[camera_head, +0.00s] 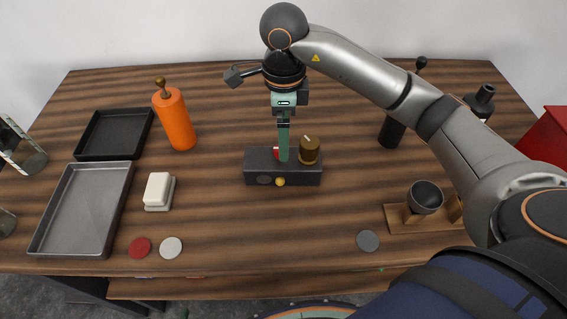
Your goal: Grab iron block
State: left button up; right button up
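A dark grey metal-looking block (254,173) sits near the middle of the wooden table. It could be the iron block, but I cannot tell for sure. A brown cylinder (309,152) stands at its right side, a small red part shows on its top, and a yellow round knob (280,182) is on its front. My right gripper (283,157) points straight down over the block's middle, beside the red part. Its green fingers overlap in this view, so their opening and any contact are hidden.
An orange bottle (175,120), a black tray (115,135), a grey tray (124,184) and a white block (158,189) stand left. Red, white and grey discs lie near the front edge. A dark cup (425,197) on a wooden stand is right. The front middle is clear.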

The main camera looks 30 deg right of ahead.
aim_at(260, 168)
notch_tip(260, 168, down, 9)
jog(key=shift+s+r+p, duration=0.15)
jog(key=shift+p, duration=0.5)
grip_shut()
jog(key=shift+r, duration=0.15)
dwell(0.6)
